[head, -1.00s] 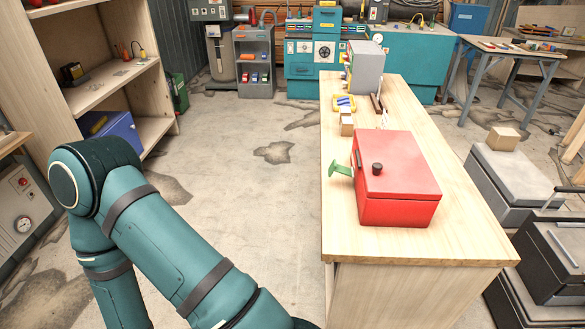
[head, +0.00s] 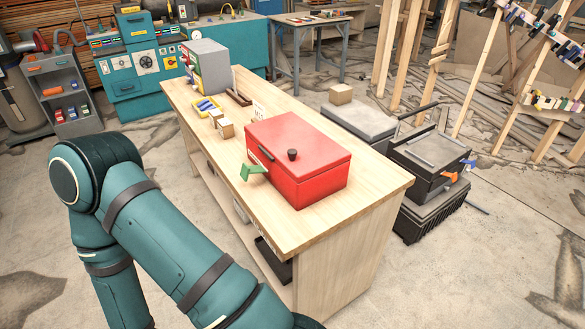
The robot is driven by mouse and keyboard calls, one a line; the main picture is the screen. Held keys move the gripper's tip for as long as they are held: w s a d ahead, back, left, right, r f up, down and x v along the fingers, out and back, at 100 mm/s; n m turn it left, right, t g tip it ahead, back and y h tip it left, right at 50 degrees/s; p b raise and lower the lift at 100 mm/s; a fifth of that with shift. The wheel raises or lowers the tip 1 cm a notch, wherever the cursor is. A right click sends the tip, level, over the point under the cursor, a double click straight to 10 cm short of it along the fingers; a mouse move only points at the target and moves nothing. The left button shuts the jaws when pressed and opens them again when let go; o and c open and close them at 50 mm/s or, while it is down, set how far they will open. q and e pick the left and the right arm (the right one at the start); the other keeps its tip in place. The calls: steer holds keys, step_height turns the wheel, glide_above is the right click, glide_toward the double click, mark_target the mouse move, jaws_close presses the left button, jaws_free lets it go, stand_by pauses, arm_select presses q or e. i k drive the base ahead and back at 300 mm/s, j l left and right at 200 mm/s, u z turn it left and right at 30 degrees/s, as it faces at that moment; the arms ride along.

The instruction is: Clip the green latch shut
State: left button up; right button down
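The green latch (head: 253,172) sticks out from the left side of a red box (head: 310,150). It stands away from the box wall, so it looks unclipped. The box lid is down and has a dark round knob (head: 292,154) on top. The box sits near the front end of a wooden workbench (head: 375,190). One teal arm of mine fills the lower left, in front of the bench and apart from the box. Neither gripper is in view.
Farther along the bench are small wooden blocks (head: 222,126), a yellow-and-blue item (head: 207,105) and a grey cabinet (head: 207,66). Dark cases (head: 428,165) stand on the floor to the right of the bench. Floor at the lower right is clear.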

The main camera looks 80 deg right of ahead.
mark_target(246, 170)
steer(key=i+z, duration=0.15)
steer(key=z, duration=0.35)
steer(key=i+z, duration=0.2)
steer(key=z, duration=0.3)
steer(key=i+j+z, duration=0.1)
steer(key=z, duration=0.4)
steer(key=i+j+z, duration=0.1)
steer(key=i+z, duration=0.25)
steer(key=i+j+z, duration=0.1)
steer(key=z, duration=0.3)
steer(key=i+j+z, duration=0.2)
steer(key=z, duration=0.15)
